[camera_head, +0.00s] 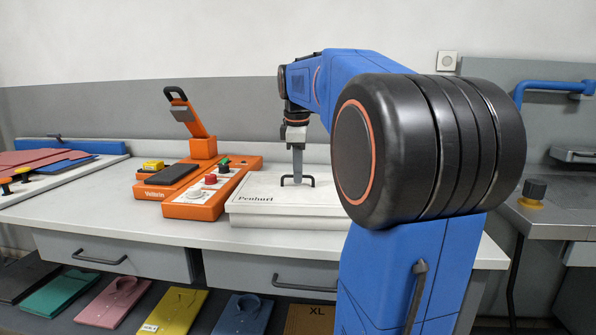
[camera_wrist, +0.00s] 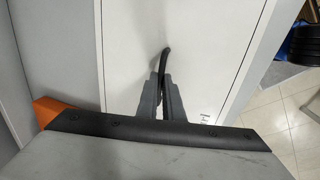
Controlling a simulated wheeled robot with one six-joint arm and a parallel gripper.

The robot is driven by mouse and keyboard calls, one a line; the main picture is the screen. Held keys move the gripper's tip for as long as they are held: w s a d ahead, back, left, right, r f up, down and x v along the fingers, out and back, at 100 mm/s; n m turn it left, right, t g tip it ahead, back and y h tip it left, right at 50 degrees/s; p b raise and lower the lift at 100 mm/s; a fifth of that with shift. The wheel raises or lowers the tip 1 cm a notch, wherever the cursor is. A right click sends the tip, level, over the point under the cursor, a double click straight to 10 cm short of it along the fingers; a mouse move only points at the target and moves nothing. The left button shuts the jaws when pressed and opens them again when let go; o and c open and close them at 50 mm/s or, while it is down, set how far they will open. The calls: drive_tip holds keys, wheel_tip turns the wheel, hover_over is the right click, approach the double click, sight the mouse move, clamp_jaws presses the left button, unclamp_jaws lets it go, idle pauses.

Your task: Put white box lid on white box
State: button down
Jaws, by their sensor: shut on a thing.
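The white box lid (camera_head: 264,188) is a flat white panel with dark lettering near its front left corner and a black bar handle. It lies level over the white box (camera_head: 285,221), whose front side shows as a low strip below it; I cannot tell whether a thin gap is left between them. My gripper (camera_head: 298,180) points straight down and is shut on the lid's handle. In the wrist view, the two grey fingers (camera_wrist: 163,80) close around the black handle (camera_wrist: 166,55), over the white lid (camera_wrist: 212,45). My arm hides the box's right end.
An orange device with an upright lever (camera_head: 203,148) and an orange control panel (camera_head: 212,190) stand close left of the box. Folded red cloths (camera_head: 45,160) lie at the far left. Drawers and folded shirts (camera_head: 172,308) are below the counter (camera_head: 150,225). A grey machine stands right.

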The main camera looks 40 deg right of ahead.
idle(0.3)
drive_tip(key=c, duration=1.8)
unclamp_jaws()
drive_tip(key=r, duration=0.5)
drive_tip(key=s+a+r, duration=0.1)
drive_tip(key=r, duration=0.5)
drive_tip(key=s+a+r, duration=0.1)
drive_tip(key=r, duration=0.5)
drive_tip(key=shift+s+a, duration=0.15)
drive_tip(key=shift+a, duration=0.05)
drive_tip(key=s+a+f+m+t, duration=0.1)
drive_tip(key=s+a+f+m, duration=0.2)
drive_tip(key=f, duration=1)
drive_tip(key=s+a+f+m+t+y, duration=0.1)
drive_tip(key=s+a+f+m, duration=0.2)
drive_tip(key=s+a+f, duration=0.6)
drive_tip(key=s+a+f+m+t, duration=0.1)
drive_tip(key=s+a+f+m, duration=0.2)
drive_tip(key=s+a+f, duration=0.4)
drive_tip(key=shift+a+f+y, duration=0.1)
drive_tip(key=shift+a+f, duration=0.75)
drive_tip(key=shift+f, duration=0.8)
drive_tip(key=shift+a+f+y, duration=0.1)
drive_tip(key=shift+a+f, duration=0.7)
drive_tip(key=shift+f, duration=0.8)
drive_tip(key=shift+a+f+y, duration=0.1)
drive_tip(key=shift+a+f, duration=0.75)
drive_tip(key=shift+f, duration=0.8)
